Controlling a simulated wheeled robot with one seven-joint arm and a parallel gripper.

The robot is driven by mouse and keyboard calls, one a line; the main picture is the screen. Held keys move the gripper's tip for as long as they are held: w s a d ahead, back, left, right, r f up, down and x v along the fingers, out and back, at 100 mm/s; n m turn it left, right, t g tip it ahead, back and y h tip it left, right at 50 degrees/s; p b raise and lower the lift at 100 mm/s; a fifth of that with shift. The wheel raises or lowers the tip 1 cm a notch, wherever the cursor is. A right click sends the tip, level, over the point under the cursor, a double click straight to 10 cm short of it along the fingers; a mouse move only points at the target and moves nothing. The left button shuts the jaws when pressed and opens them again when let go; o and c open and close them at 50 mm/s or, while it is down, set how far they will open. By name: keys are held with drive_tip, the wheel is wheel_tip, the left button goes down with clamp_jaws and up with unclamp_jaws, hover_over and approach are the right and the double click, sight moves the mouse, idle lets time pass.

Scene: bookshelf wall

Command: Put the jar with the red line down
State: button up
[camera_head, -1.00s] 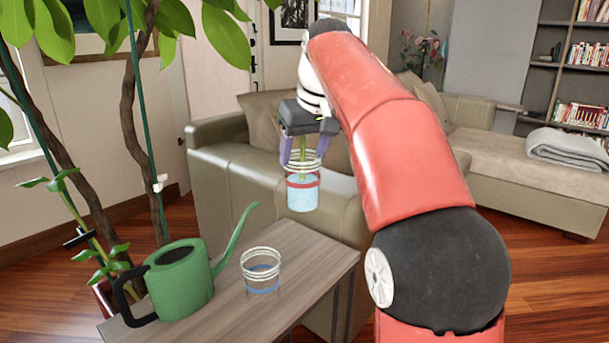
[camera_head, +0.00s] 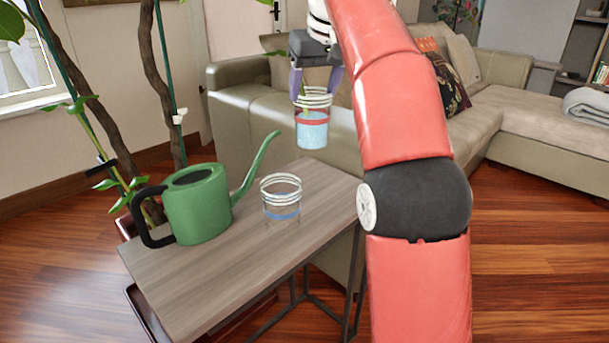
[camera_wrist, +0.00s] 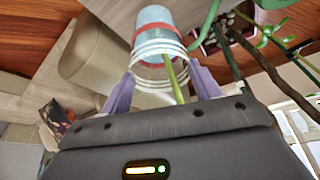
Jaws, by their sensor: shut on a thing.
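The jar with the red line (camera_head: 312,132) is clear with white rings at its rim, a red band and pale blue contents. A green stem stands in it. My gripper (camera_head: 316,84) is shut on the jar near its rim, with purple fingers on either side. The jar hangs upright in the air, in front of the sofa and above the far end of the small table (camera_head: 220,275). The wrist view also shows the jar (camera_wrist: 152,22) between the fingers (camera_wrist: 160,88).
A second clear jar with a blue line (camera_head: 281,200) stands on the table. A green watering can (camera_head: 198,205) stands left of it, spout toward the jar. The table's right and front parts are bare. A sofa (camera_head: 250,125) is behind; a plant is at left.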

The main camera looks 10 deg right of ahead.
sight(314, 150)
wheel_tip(314, 150, down, 14)
drive_tip(key=b, duration=0.6)
drive_tip(key=shift+b, duration=0.3)
drive_tip(key=o, duration=1.6)
drive_tip(key=shift+f, duration=0.1)
drive_tip(key=shift+o, duration=0.2)
drive_tip(key=p+v, duration=0.4)
drive_tip(key=v, duration=0.8)
drive_tip(key=shift+s+p, duration=0.1)
drive_tip(key=shift+p, duration=0.3)
